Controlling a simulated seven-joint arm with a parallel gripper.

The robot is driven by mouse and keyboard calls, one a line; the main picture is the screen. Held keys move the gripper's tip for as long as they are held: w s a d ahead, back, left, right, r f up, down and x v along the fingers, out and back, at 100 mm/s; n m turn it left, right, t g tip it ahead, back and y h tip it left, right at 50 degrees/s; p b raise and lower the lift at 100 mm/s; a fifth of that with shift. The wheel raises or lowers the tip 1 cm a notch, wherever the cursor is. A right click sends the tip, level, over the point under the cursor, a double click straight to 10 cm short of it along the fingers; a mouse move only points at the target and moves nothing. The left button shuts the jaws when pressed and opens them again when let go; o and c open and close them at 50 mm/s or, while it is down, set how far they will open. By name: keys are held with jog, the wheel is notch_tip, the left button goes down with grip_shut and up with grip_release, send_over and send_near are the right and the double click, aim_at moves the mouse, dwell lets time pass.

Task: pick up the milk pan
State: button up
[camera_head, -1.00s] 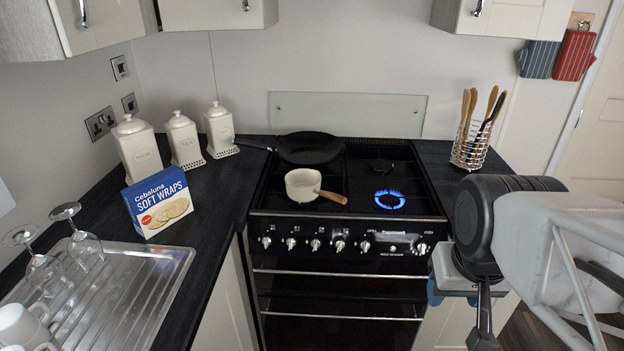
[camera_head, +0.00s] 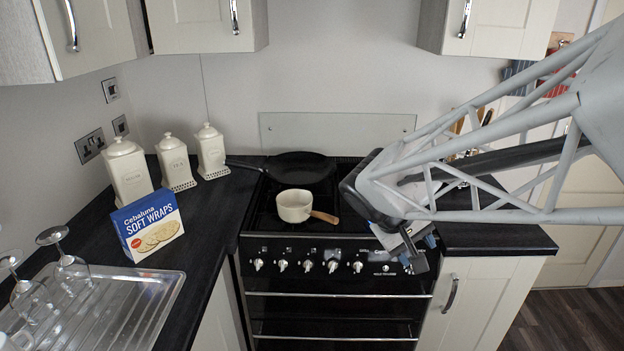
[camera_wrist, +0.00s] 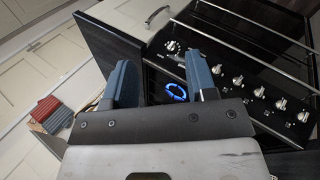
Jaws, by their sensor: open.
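The milk pan (camera_head: 293,206) is a small cream pan with a wooden handle. It stands upright on the front left burner in the head view, its handle (camera_head: 325,217) pointing right. My gripper (camera_head: 408,242) is over the right front of the cooker, to the right of the pan and apart from it. In the wrist view, the two blue fingers (camera_wrist: 162,82) are spread with nothing held between them. The milk pan does not show in the wrist view.
A black frying pan (camera_head: 300,167) sits on the back left burner. A blue flame (camera_wrist: 176,91) burns on the front right burner, hidden by my arm in the head view. A wraps box (camera_head: 148,226), canisters (camera_head: 127,170) and wine glasses (camera_head: 70,262) stand left. The utensil holder is mostly hidden.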

jog(key=w+a+f+n+t+h, duration=0.1)
jog(key=w+a+f+n+h, duration=0.2)
jog(key=w, duration=0.6)
jog(key=n+t, duration=0.6)
jog(key=t, duration=0.3)
send_near(312, 215)
jog(key=w, duration=0.1)
jog(key=w+d+f, duration=0.1)
jog(key=shift+w+d+f+h, duration=0.25)
jog(key=shift+w+d+h, duration=0.05)
jog(key=shift+x, duration=1.3)
jog(key=shift+r+x, duration=0.2)
jog(key=shift+x, duration=2.4)
